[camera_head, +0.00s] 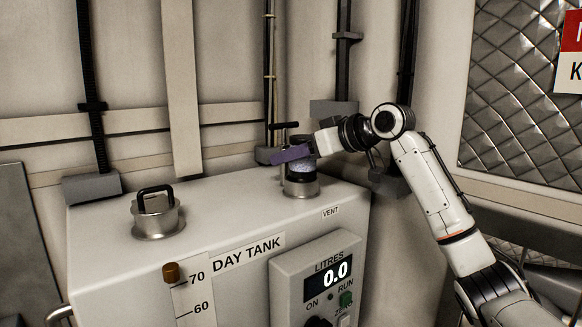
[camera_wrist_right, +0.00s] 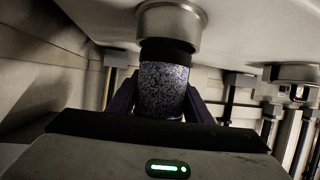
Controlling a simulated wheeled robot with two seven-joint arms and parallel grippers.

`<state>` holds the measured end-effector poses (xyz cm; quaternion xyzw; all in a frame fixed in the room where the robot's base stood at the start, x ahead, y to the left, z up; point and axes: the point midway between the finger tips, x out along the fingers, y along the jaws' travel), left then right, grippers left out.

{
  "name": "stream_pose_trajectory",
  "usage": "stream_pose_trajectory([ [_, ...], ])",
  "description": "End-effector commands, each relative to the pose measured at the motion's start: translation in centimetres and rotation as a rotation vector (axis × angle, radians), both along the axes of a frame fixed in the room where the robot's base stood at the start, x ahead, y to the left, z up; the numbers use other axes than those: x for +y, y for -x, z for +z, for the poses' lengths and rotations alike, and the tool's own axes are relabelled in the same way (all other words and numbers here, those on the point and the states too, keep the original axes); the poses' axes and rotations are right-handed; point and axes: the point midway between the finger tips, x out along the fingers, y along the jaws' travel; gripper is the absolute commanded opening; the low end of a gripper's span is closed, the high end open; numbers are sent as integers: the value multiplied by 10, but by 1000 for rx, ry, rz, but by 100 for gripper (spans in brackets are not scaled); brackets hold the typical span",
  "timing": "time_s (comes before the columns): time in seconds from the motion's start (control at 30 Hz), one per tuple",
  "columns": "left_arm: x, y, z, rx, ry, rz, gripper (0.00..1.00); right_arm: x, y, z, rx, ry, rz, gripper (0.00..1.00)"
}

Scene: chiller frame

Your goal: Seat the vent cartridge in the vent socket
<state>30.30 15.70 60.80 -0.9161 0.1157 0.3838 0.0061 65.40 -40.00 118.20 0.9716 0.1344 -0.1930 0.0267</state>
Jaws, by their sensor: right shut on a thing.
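The vent cartridge (camera_wrist_right: 163,92) is a speckled blue-grey cylinder with a black band at one end. My right gripper (camera_wrist_right: 160,98) has its purple fingers shut on both sides of it. In the head view my right gripper (camera_head: 294,152) is over the back right of the tank top, with the speckled cartridge (camera_head: 299,171) showing just below it. The vent socket (camera_head: 301,189) is a round metal collar near the VENT label. In the wrist view the cartridge's black end meets the mouth of the socket (camera_wrist_right: 171,27); how deep it sits I cannot tell. My left gripper is out of view.
The white day tank (camera_head: 225,205) has a metal cap with a black handle (camera_head: 157,212) on its left top. A panel reading 0.0 litres (camera_head: 336,271) is on its front. Wall pipes and brackets (camera_head: 92,187) stand close behind. The tank top between cap and socket is clear.

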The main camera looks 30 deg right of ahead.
Motion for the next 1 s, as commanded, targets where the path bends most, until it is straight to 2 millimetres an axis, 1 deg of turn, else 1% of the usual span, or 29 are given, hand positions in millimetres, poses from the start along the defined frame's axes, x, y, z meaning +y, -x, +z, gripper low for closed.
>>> stream_pose_trajectory([
  [0.03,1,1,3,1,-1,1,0,3,-7,3,-1,-2,1,20],
  [0.13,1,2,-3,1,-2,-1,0,2,-5,-21,4,0,0,20],
  [0.2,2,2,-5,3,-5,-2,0,2,-5,-33,8,2,0,11],
  [0.23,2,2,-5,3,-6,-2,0,2,-5,-37,10,3,0,11],
  [0.3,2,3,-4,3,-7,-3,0,2,-5,-42,13,3,0,0],
  [0.47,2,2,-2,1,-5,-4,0,2,-6,-43,18,3,0,0],
  [0.5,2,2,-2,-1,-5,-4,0,2,-6,-45,21,2,1,52],
  [0.57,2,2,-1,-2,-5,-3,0,2,-6,-44,19,2,1,62],
  [0.6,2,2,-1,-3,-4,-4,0,2,-5,-43,18,1,1,64],
  [0.87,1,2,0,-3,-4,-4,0,2,-5,-40,10,1,0,64],
  [1.0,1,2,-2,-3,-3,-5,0,-2,4,-34,4,0,0,64],
])
